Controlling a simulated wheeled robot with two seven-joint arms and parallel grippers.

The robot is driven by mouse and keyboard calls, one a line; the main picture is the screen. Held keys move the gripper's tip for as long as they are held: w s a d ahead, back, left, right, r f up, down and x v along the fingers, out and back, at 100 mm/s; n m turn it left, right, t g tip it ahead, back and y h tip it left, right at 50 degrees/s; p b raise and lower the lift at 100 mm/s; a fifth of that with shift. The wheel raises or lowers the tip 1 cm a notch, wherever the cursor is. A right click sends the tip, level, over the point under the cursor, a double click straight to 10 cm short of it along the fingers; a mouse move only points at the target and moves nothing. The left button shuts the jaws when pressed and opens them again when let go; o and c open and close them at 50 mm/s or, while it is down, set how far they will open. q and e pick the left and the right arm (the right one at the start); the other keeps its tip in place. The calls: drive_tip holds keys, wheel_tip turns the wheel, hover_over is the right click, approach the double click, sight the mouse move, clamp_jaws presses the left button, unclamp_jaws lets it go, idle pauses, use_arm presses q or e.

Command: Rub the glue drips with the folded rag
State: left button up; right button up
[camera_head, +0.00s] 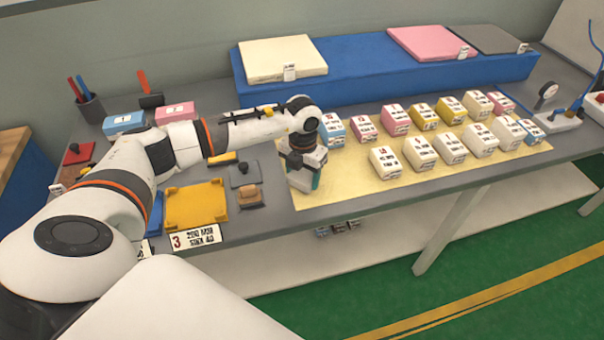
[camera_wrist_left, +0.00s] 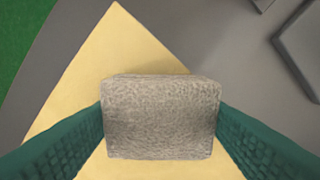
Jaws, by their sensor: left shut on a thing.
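My left gripper (camera_head: 304,184) is over the left end of a pale yellow sheet (camera_head: 349,186) on the workbench. In the left wrist view its two teal fingers (camera_wrist_left: 160,128) are shut on a grey, rough-textured folded rag (camera_wrist_left: 160,118). The rag hangs between the fingers, above or on a corner of the yellow sheet (camera_wrist_left: 128,48); whether it touches cannot be told. I cannot make out any glue drips; the rag may hide them. My right gripper is not in view.
Several small labelled boxes (camera_head: 420,152) stand in rows on the sheet to the right. A yellow tray (camera_head: 196,205) and an orange-brown block (camera_head: 249,196) lie left of the gripper. A long blue block (camera_head: 375,68) carrying pads runs along the back. The bench's front edge is close.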

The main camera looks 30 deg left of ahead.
use_arm(q)
drive_tip(key=shift+r+p, duration=1.7)
drive_tip(key=shift+r, duration=1.15)
drive_tip(key=shift+r+p, duration=0.95)
drive_tip(key=shift+r, duration=0.6)
